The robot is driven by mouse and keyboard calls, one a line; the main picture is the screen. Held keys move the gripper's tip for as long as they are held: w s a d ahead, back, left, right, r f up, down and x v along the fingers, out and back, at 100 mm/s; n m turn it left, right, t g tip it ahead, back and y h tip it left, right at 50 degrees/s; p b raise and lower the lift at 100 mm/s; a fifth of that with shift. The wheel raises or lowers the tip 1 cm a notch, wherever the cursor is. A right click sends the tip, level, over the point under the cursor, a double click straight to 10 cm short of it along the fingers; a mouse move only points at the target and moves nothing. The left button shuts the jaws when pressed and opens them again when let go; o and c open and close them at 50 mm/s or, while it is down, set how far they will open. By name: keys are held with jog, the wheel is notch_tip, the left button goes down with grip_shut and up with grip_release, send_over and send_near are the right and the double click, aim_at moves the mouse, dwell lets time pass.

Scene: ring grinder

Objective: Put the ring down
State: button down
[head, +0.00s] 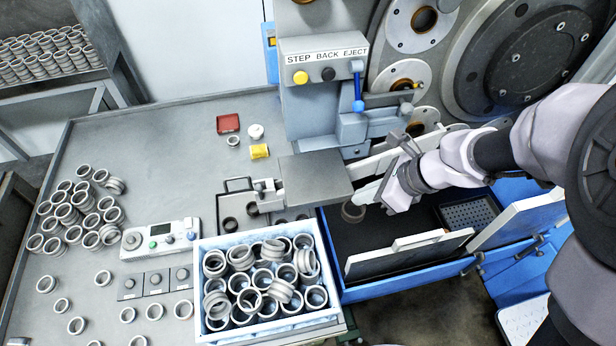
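My gripper (363,200) reaches in from the right and points down and to the left, over the dark open drawer of the blue cabinet (405,283). A grey metal ring (352,213) is at its fingertips, and the gripper appears shut on it. The ring hangs just right of the flat grey plate (315,180) and above the drawer floor. The fingertips are small in this view, and part of the grip is hidden.
A white-rimmed crate (202,300) full of rings stands at the front. Loose rings (75,215) lie in a pile at the left of the grey table (165,170), with several more at the front. A control box (160,237) stands between. The grinder (325,95) rises behind.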

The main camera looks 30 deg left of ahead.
jog(key=shift+a, duration=0.15)
jog(key=shift+n, duration=0.3)
jog(key=w+a, duration=0.2)
jog(key=a, duration=0.2)
jog(key=w+a+f, duration=0.1)
jog(key=w+a, duration=0.1)
jog(key=a, duration=0.3)
jog(key=w+a, duration=0.2)
jog(key=a, duration=0.3)
jog(key=shift+w+f, duration=0.1)
jog(key=shift+f, duration=0.25)
jog(key=shift+w+a+f, duration=0.1)
jog(key=shift+a+f, duration=0.05)
jog(key=shift+f, duration=0.1)
notch_tip(320, 180, down, 3)
jog(key=shift+f+b, duration=0.1)
jog(key=shift+b, duration=0.75)
jog(key=c, duration=1.6)
grip_release()
